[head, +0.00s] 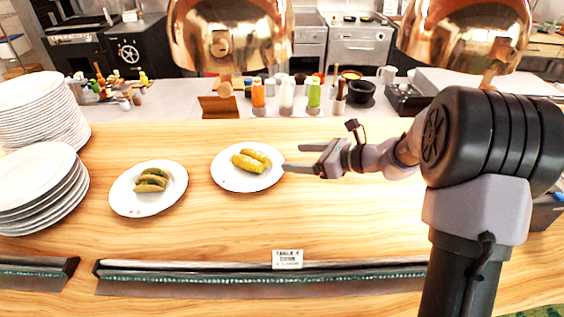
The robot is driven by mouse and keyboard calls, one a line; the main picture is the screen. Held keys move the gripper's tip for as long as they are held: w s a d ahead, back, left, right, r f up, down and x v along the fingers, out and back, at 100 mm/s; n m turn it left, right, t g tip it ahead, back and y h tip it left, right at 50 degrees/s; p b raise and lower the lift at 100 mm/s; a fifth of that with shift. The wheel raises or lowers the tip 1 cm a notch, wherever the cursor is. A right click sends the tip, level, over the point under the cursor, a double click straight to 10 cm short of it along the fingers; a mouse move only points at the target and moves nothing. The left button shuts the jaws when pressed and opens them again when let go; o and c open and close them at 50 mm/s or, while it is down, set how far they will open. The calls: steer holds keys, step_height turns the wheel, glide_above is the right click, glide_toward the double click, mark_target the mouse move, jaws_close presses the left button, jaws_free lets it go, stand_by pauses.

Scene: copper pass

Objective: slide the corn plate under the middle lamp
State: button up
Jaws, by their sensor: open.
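The corn plate (230,181) is a white round plate with yellow corn pieces (251,160) on it. It lies on the wooden counter, below and slightly right of the left one of two copper lamps in view (229,30). The other copper lamp (466,30) hangs at the upper right; I cannot tell which is the middle one. My gripper (291,159) is open and empty. Its fingertips point left, at the right rim of the corn plate; I cannot tell whether they touch it.
A second white plate (122,199) with green, taco-like food (151,180) lies to the left. Stacks of white plates (40,190) stand at the far left. Several bottles (286,92) stand behind the counter (220,230). A small sign (287,259) stands at the front rail.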

mark_target(255, 157)
steer(key=b+x, duration=0.4)
steer(key=x, duration=1.3)
steer(key=shift+a+f, duration=0.15)
steer(key=shift+a, duration=0.1)
jaws_close()
